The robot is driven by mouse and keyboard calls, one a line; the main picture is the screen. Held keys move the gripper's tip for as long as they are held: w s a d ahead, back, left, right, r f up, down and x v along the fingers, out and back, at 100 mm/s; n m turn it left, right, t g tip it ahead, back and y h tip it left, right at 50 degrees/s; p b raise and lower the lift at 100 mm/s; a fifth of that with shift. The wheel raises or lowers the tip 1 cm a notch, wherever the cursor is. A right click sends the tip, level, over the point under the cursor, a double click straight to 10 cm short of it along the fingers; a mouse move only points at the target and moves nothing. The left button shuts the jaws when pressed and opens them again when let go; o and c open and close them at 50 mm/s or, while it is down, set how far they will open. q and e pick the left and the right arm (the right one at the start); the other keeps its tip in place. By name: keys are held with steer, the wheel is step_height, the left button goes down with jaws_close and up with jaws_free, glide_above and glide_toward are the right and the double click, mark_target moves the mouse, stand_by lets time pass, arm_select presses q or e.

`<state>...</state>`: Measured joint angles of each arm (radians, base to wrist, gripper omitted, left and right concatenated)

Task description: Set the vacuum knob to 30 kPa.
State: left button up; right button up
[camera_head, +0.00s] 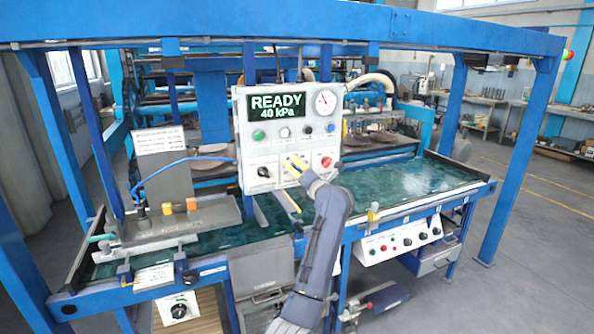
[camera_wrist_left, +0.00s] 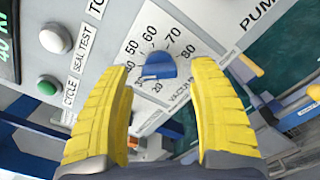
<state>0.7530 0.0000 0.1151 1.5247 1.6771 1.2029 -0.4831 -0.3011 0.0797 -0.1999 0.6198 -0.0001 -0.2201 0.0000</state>
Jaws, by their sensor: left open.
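The vacuum knob (camera_wrist_left: 159,66) is blue and sits on a white dial with printed numbers from about 20 to 80. The wrist picture does not show clearly which number it points to. My left gripper (camera_wrist_left: 162,88) is open, its yellow fingers on either side of the knob with gaps to it. In the head view my left gripper (camera_head: 296,165) is in front of the control panel (camera_head: 244,122) and hides the knob. The panel's display (camera_head: 277,106) reads READY, 40 kPa. My right gripper is not in view.
A round gauge (camera_head: 325,102) is at the panel's upper right. A green button (camera_head: 258,135) and a white button are below the display. A black knob (camera_head: 263,171) and a red control (camera_head: 326,161) flank my gripper. A blue frame beam (camera_head: 200,22) runs above.

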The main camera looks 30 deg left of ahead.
arm_select(q)
steer(key=shift+x, duration=0.95)
steer(key=shift+c, duration=0.3)
steer(key=shift+d, duration=0.1)
jaws_close()
steer(key=shift+f, duration=0.1)
